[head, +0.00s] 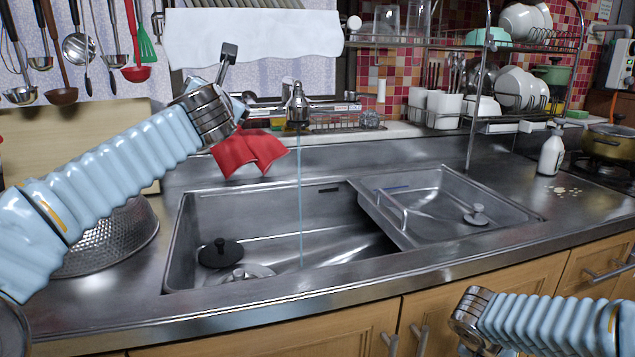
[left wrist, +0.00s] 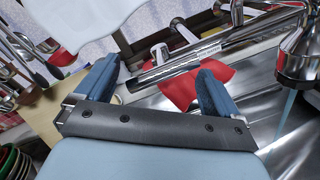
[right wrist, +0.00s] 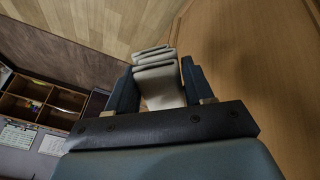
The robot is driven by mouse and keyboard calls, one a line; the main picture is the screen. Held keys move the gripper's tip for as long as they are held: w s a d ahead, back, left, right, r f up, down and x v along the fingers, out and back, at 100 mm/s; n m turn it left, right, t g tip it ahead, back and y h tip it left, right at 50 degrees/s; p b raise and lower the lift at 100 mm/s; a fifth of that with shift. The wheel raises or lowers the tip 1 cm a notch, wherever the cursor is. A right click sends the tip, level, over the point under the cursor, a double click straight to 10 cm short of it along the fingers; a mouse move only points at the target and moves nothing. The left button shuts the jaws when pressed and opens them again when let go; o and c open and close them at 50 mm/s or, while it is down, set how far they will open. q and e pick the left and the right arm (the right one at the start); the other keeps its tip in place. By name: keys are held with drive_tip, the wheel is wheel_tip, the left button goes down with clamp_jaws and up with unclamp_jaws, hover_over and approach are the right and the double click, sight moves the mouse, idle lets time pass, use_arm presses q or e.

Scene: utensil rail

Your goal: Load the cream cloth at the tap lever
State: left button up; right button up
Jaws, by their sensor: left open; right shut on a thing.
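The cream cloth (right wrist: 160,82) is folded in layers between the fingers of my right gripper (right wrist: 160,75), which is shut on it in front of the wooden cabinet. My right gripper's fingers and the cloth do not show clearly in the head view. The tap (head: 297,103) stands behind the sink, with a thin water stream falling from it. It also shows in the left wrist view (left wrist: 300,55). My left gripper (left wrist: 160,62) is open and empty left of the tap. A metal bar (left wrist: 210,55) with lettering lies beyond its fingers; I cannot tell whether it is the lever.
A red cloth (head: 250,152) hangs behind the sink (head: 185,235), below my left gripper. A metal colander (head: 125,240) stands left of the sink, partly behind my left arm. A dish rack (head: 470,130) and white bottle (head: 551,152) are at the right. The front counter edge is clear.

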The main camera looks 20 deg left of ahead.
use_arm(q)
drive_tip(key=p+x, duration=0.1)
drive_tip(key=x, duration=0.3)
drive_tip(key=shift+w+a, duration=0.15)
drive_tip(key=shift+w, duration=0.05)
use_arm(e)
drive_tip(key=shift+r, duration=0.7)
use_arm(q)
drive_tip(key=c, duration=1.3)
drive_tip(key=shift+f+b, duration=0.4)
drive_tip(key=shift+b, duration=0.55)
drive_tip(key=shift+c, duration=0.3)
use_arm(e)
drive_tip(key=shift+f, duration=0.9)
use_arm(q)
drive_tip(key=shift+t, duration=0.3)
use_arm(e)
drive_tip(key=shift+f, duration=0.15)
use_arm(q)
drive_tip(key=shift+r, duration=0.2)
drive_tip(key=o, duration=1.4)
drive_tip(key=shift+c, duration=0.2)
